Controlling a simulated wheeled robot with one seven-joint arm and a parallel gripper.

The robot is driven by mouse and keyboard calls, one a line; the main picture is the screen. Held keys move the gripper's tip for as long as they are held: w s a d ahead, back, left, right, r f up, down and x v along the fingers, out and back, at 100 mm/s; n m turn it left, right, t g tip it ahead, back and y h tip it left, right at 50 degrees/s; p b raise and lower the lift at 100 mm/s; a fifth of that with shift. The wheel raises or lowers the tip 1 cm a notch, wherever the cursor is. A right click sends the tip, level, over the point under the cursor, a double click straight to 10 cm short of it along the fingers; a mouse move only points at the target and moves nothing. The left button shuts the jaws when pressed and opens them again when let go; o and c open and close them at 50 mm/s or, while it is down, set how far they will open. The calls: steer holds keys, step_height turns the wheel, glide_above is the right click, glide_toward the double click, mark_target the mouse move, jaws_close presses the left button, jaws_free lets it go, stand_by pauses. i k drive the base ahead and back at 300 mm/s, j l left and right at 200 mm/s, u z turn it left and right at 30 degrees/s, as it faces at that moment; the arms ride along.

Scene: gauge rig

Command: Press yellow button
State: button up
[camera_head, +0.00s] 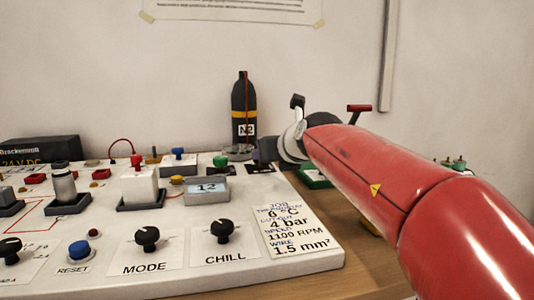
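A small yellow cap (177,180) sits on the white panel (110,268), just right of a white block and behind the display. It looks like a button, but it is too small to be sure. My red arm comes in from the lower right.
A display (206,190) reading 12, a white block (139,185) with a red top and a metal cylinder (64,184) stand on the panel. Blue RESET button (79,250), MODE knob (147,237) and CHILL knob (222,230) are in front. A black N2 bottle (238,105) stands behind.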

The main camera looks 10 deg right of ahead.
mark_target(175, 179)
steer(key=k+l, duration=0.1)
steer(key=k, duration=0.4)
steer(key=k+l, duration=0.1)
steer(key=k, duration=0.4)
